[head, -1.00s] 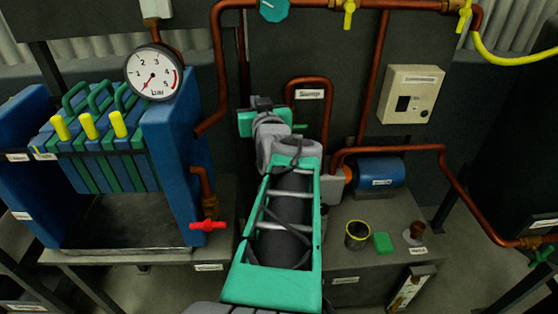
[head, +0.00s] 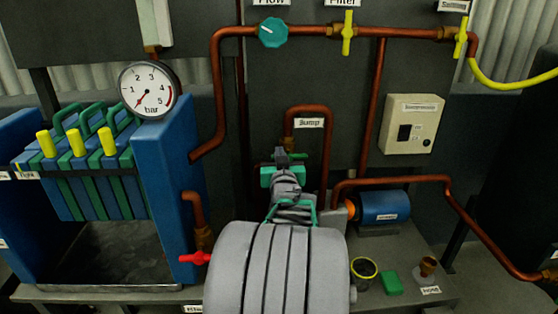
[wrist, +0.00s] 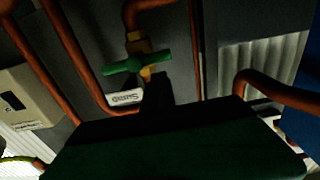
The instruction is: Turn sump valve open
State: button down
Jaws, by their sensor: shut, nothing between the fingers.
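The sump valve has a green handle (wrist: 137,63) on a brass body below a copper pipe in the wrist view. The handle lies about crosswise to the pipe. The "Sump" label (wrist: 124,98) is beside it, upside down there; it also shows in the head view (head: 309,123). In the head view only a bit of the green handle (head: 300,155) shows, right of my gripper (head: 281,157). My gripper is shut and empty. In the wrist view its dark fingers (wrist: 157,84) end close beside the handle; I cannot tell whether they touch.
Copper pipes run around the valve. A filter press with a blue frame (head: 168,170) and a red valve (head: 195,258) stand at left. A blue motor (head: 383,207), a black cup (head: 364,270), a green block (head: 391,284) and a grey control box (head: 410,123) are at right.

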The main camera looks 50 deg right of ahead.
jog(key=shift+w+f, duration=0.1)
jog(key=shift+f, duration=0.35)
jog(key=shift+f+n+b, duration=0.1)
jog(key=shift+n+b, duration=0.3)
jog(key=shift+b, duration=0.15)
